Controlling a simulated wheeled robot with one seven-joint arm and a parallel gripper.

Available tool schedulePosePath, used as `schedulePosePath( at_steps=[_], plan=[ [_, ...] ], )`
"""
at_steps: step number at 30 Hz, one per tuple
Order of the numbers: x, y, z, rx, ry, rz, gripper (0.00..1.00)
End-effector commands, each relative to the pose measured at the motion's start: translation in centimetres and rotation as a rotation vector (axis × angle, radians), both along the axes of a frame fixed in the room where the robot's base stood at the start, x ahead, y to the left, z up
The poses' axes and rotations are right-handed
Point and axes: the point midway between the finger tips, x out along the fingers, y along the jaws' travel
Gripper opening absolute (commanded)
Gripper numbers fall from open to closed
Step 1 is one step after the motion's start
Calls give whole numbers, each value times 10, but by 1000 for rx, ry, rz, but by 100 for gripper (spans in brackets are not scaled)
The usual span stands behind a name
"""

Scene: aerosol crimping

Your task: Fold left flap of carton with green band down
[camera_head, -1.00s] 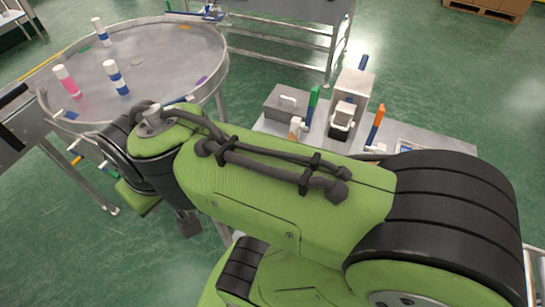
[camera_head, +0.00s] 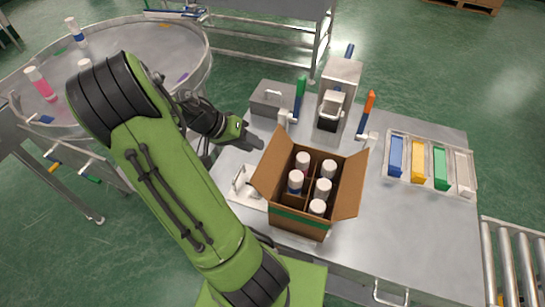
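The open carton (camera_head: 298,232) with a green band stands on the metal workbench, with its flaps up or spread outward. Several white-capped cans (camera_head: 322,188) stand inside it between dividers. Its left flap (camera_head: 273,164) slants up and outward on the side toward my arm. My gripper (camera_head: 256,142) is just up and left of that flap, seemingly apart from it. Its fingers are small and dark here, and I cannot tell whether they are open or shut.
Behind the carton stand a crimping machine (camera_head: 338,92), a green-handled lever (camera_head: 300,90), an orange-handled lever (camera_head: 369,105) and a grey box (camera_head: 272,98). A tray of coloured strips (camera_head: 430,165) lies to the right. A round table (camera_head: 150,50) with cans is at left.

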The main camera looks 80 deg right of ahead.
Motion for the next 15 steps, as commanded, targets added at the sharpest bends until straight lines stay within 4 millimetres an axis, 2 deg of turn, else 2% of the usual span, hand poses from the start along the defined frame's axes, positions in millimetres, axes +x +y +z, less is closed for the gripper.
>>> schedulePosePath(
  at_steps=[3,9,15],
  plan=[
    [-19,-10,-26,4,3,-4,30],
    [-43,-24,-59,4,0,-2,30],
    [-53,-31,-73,2,-2,2,30]
  ],
)
